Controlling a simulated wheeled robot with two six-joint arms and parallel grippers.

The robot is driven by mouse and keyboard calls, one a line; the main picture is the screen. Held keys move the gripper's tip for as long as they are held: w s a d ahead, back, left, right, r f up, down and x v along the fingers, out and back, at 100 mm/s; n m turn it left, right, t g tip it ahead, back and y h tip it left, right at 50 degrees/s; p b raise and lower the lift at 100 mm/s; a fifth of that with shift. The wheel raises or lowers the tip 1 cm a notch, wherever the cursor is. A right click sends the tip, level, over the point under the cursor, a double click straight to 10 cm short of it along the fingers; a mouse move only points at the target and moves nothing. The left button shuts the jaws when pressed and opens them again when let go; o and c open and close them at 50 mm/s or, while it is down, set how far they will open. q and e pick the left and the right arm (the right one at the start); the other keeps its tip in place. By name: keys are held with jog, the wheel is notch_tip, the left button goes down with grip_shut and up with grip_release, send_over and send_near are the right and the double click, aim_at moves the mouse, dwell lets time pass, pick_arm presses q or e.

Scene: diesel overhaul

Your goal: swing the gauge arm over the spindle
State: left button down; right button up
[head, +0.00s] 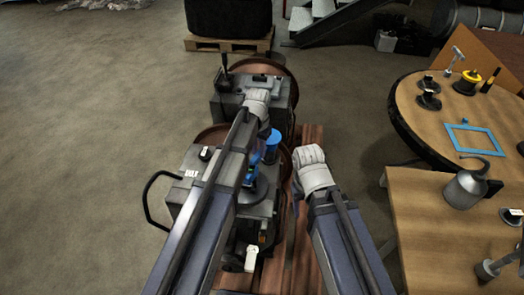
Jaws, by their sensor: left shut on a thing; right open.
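A grey machine housing (187,183) with blue parts stands below me; a blue cylinder (272,147) rises from its right side. A second grey machine block (226,108) stands just beyond it. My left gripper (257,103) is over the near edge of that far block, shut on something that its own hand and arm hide. I cannot make out the gauge arm or the spindle for certain; my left arm covers much of both machines. My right gripper (304,172) is open and empty, to the right of the near machine and apart from it.
A round wooden table (420,125) at the right carries black fittings and a blue frame (474,138). A nearer wooden bench (425,235) holds a grey oil can (464,190). A pallet (228,43) stands behind. The floor at left is clear.

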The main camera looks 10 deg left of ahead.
aim_at(257, 152)
pick_arm(q)
jog(key=shift+w+a+m, duration=0.1)
jog(key=shift+a+m, duration=0.15)
jog(key=shift+m, duration=0.05)
dwell(0.4)
jog(key=c, duration=0.7)
grip_release()
jog(key=shift+r, duration=0.1)
notch_tip(257, 152, up, 8)
jog(key=p, duration=0.8)
jog(key=shift+f, duration=0.2)
jog(key=shift+n+y, duration=0.5)
jog(key=shift+y, duration=0.1)
jog(key=s+d+r+p, duration=0.1)
jog(key=s+d, duration=0.1)
jog(key=s, duration=0.5)
jog(key=s+d+r+p, duration=0.1)
jog(key=s+d+r, duration=0.1)
jog(key=s, duration=0.5)
jog(key=s+d+r+p, duration=0.1)
jog(key=s+d+p, duration=0.1)
jog(key=s, duration=0.5)
jog(key=shift+s+r, duration=0.15)
